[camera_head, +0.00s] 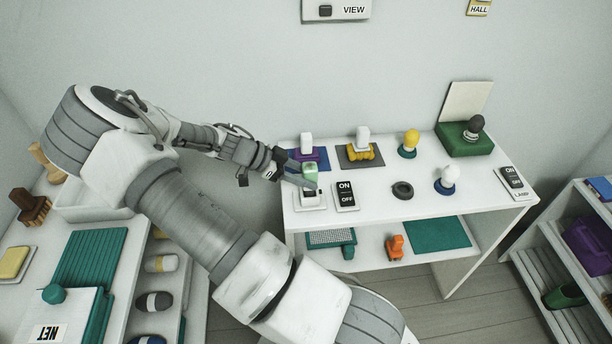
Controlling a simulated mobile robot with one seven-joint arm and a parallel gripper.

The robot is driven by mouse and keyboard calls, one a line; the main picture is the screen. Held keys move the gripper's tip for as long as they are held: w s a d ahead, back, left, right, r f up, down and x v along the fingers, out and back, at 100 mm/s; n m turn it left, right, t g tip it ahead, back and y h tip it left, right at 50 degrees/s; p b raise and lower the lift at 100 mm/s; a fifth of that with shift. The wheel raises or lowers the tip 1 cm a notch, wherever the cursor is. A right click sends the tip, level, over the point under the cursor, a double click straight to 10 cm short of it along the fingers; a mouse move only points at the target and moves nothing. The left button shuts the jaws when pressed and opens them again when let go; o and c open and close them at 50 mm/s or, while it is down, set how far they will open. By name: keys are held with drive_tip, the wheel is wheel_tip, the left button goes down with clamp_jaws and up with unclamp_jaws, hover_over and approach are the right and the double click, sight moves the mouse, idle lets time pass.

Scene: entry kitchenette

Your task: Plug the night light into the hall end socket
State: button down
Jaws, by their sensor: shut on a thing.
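My gripper (304,176) is at the left end of the white table. It is shut on a small pale green and white piece, which looks like the night light (310,170). The piece is just above or touching a white block (309,199) on the tabletop; I cannot tell which. The fingers hide part of both. A yellow plate marked HALL (479,8) is on the wall at the top right, cut by the picture edge. No socket marked as the hall end one can be made out.
Shelves flank both sides.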

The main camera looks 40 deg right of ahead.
drive_tip(key=shift+f+b, duration=0.85)
drive_tip(key=shift+f, duration=0.15)
drive_tip(key=shift+c, duration=1.5)
unclamp_jaws()
drive_tip(key=v, duration=1.7)
drive_tip(key=shift+a+r+p, duration=0.2)
drive_tip(key=shift+p, duration=0.15)
